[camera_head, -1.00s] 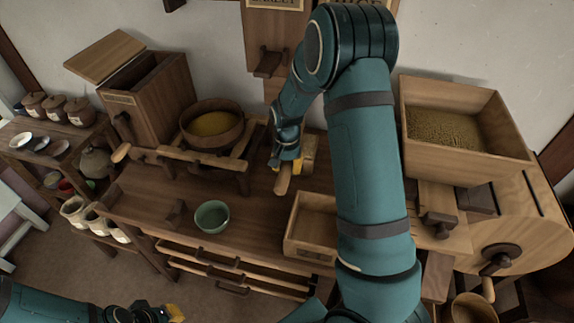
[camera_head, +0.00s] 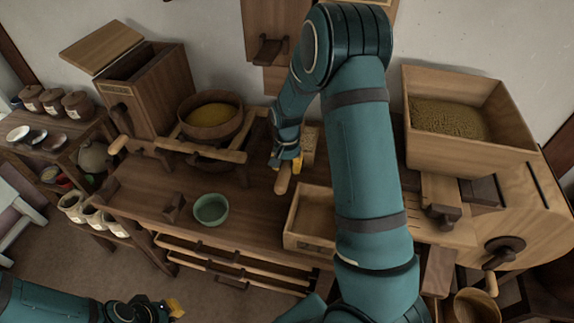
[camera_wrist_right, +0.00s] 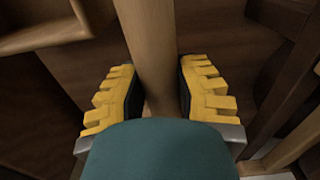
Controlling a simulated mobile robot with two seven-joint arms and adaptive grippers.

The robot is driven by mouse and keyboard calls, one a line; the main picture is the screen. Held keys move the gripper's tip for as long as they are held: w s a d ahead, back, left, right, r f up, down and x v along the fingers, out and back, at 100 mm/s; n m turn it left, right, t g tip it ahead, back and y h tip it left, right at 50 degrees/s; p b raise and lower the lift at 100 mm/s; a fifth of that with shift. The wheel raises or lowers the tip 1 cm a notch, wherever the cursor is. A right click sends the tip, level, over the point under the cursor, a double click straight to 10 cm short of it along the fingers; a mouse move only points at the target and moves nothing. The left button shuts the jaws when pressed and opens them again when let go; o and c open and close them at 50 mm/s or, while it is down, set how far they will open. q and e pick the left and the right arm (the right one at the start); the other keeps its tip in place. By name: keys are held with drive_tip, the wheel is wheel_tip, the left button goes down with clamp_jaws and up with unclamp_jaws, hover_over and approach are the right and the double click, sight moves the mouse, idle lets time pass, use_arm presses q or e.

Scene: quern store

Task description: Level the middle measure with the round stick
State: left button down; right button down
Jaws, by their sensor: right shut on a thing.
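My right gripper (camera_head: 290,160) is shut on the round stick (camera_head: 283,180), a pale wooden rod whose near end sticks out below the fingers. In the right wrist view the stick (camera_wrist_right: 149,45) runs between the yellow fingers (camera_wrist_right: 156,95). A small pale measure (camera_head: 310,143) stands just right of and behind the gripper at the bench's back. Its top looks grainy, but the arm and gripper partly cover it. I cannot tell whether the stick touches it, and other measures are not clear. My left gripper (camera_head: 172,310) is low at the left, away from the bench; its opening is unclear.
A shallow wooden box (camera_head: 292,240) sits on the bench (camera_head: 150,203), partly behind my right arm. A green bowl (camera_head: 211,210) stands left of it. A large grain hopper (camera_head: 470,160) stands right.

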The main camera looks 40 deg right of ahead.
drive_tip(key=shift+w+a, duration=0.1)
drive_tip(key=shift+w+a+p, duration=0.3)
drive_tip(key=shift+w+a, duration=1.15)
drive_tip(key=shift+w, duration=0.15)
drive_tip(key=shift+s+d, duration=1.55)
drive_tip(key=shift+s, duration=0.2)
drive_tip(key=s+d, duration=0.3)
drive_tip(key=shift+s, duration=0.2)
